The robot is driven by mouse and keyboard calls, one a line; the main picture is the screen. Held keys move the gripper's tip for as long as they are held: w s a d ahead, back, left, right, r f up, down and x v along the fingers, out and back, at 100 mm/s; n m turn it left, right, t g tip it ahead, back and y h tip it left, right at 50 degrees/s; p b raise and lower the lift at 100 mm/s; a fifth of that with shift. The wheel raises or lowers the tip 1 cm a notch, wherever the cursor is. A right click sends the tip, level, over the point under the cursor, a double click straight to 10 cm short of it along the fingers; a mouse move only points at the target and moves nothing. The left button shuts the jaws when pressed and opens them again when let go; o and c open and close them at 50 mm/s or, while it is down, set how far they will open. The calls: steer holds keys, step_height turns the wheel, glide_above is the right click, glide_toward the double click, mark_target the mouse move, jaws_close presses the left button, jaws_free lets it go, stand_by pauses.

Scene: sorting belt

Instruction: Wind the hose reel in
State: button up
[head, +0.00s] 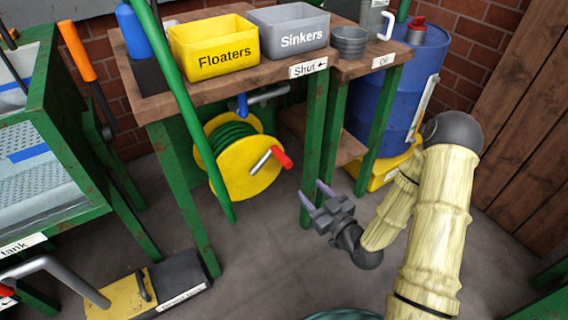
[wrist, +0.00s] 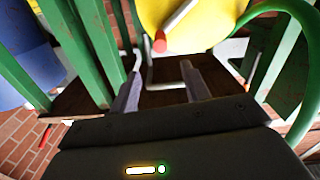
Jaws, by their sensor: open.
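The hose reel (head: 238,178) is a yellow drum with green hose wound on it, under the wooden bench. Its crank has a grey rod and a red handle (head: 282,157) sticking out toward the front right. In the head view my gripper (head: 314,192) is open and empty, below and to the right of the handle, apart from it. In the wrist view the yellow reel (wrist: 200,22) is at the top, with the crank's red end (wrist: 159,43) above the gap between my two fingers (wrist: 162,80). Nothing is between the fingers.
Green bench legs (head: 313,140) stand just behind my gripper. A blue drum (head: 412,85) stands at right.

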mark_target(284, 159)
steer(key=b+x, duration=0.4)
steer(key=x, duration=1.1)
steer(key=shift+w+a+b, duration=0.15)
steer(key=shift+a+b, duration=0.1)
steer(key=shift+b, duration=0.1)
steer(key=shift+c, duration=0.2)
jaws_close()
